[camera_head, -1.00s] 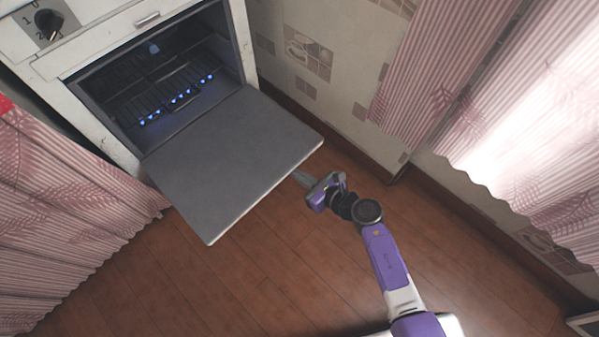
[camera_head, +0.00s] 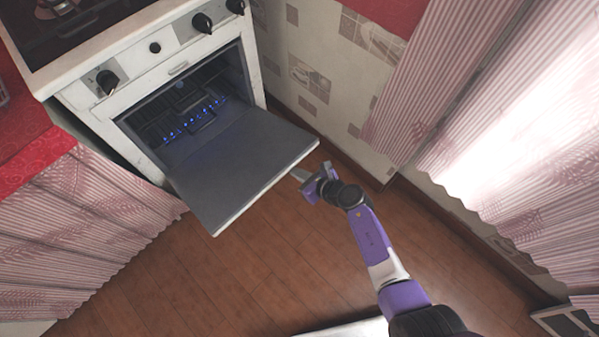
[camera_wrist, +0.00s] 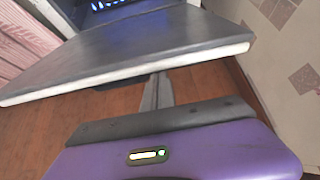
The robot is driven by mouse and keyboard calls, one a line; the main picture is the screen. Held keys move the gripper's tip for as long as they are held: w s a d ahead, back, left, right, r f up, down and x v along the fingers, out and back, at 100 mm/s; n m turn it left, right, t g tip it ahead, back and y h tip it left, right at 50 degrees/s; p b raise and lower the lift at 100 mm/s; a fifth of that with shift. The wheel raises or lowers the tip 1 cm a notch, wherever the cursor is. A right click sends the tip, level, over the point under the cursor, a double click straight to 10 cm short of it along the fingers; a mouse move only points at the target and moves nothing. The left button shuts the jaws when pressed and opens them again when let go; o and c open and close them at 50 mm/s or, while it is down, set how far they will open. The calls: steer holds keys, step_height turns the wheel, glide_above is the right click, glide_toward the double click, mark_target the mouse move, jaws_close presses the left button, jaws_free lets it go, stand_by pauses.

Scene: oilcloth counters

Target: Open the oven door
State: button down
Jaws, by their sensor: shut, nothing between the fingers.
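The white oven (camera_head: 112,125) stands at the upper left in the head view. Its door (camera_head: 235,165) is hinged down and lies open, roughly flat, with its grey inner face up. The dark cavity (camera_head: 190,105) shows a rack and a row of blue lights. My gripper (camera_head: 299,174) is at the door's outer right edge, shut and empty. In the wrist view the fingers (camera_wrist: 157,92) point toward the door's white edge (camera_wrist: 120,75), and their tips appear to reach under it. I cannot tell whether they touch it.
Control knobs (camera_head: 202,22) line the oven front below the cooktop (camera_head: 75,25). Pink striped curtains (camera_head: 85,225) hang at the left, and more curtains (camera_head: 440,90) hang at the right. A patterned wall (camera_head: 320,75) is beside the oven. The wooden floor (camera_head: 220,285) in front is clear.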

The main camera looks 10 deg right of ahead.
steer(key=w+a+r+p, duration=0.1)
steer(key=r+p, duration=0.2)
steer(key=r, duration=0.1)
steer(key=w+a+r+p, duration=0.1)
steer(key=w+r+p, duration=0.1)
steer(key=r+p, duration=0.1)
steer(key=w+a+r+p, duration=0.1)
steer(key=w+r+p, duration=0.1)
steer(key=r+p, duration=0.1)
steer(key=shift+r, duration=0.9)
steer(key=shift+w+a+r+p, duration=0.4)
steer(key=shift+r+p, duration=0.1)
steer(key=shift+p, duration=0.1)
